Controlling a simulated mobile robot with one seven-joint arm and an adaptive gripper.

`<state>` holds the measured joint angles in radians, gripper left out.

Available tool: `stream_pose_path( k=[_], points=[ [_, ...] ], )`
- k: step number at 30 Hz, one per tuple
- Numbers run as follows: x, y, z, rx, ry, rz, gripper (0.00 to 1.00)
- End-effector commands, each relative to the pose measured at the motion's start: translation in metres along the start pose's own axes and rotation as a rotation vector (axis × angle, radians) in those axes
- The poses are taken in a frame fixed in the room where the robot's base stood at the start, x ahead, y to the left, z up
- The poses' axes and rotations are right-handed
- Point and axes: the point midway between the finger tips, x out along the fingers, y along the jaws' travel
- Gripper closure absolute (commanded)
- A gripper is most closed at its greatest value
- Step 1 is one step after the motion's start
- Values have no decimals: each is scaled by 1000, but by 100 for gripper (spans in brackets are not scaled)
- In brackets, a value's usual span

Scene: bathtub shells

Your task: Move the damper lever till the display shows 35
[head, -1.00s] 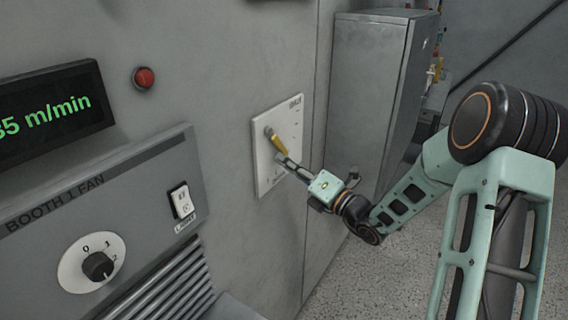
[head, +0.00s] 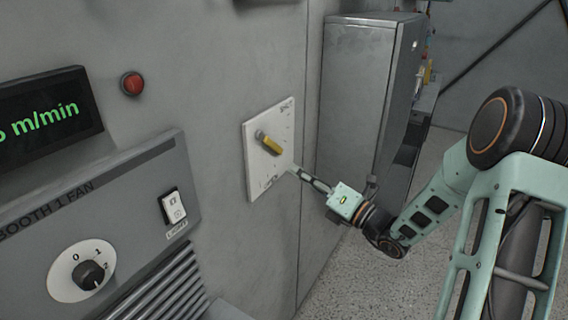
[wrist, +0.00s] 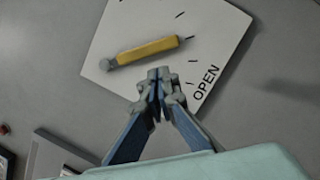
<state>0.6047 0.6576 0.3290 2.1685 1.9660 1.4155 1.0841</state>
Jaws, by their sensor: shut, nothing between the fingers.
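The damper lever (head: 271,145) is a yellow bar on a grey pivot, mounted on a white wall plate (head: 256,181). In the head view it points down and to the right. In the wrist view the lever (wrist: 148,50) lies across the plate (wrist: 118,28), its tip near one of the tick marks, with "OPEN" at the lower right corner. My gripper (head: 293,169) is shut and empty, just below the lever and apart from it. Its fingertips (wrist: 159,76) show in the wrist view. The display (head: 45,120) is cut off at the left; a partial digit, apparently 5, and "m/min" show in green.
A grey fan panel (head: 60,228) with a rotary knob (head: 90,274) and light switch (head: 173,207) is on the left wall. A red button (head: 132,84) sits above. A grey cabinet (head: 360,95) stands behind my gripper. Floor is clear at the lower right.

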Motion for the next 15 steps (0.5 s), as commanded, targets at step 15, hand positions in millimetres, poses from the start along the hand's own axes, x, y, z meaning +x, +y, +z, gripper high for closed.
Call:
stream_pose_path(
  k=[15],
  points=[
    [-56,-1,2,-87,-1,1,100]
  ],
)
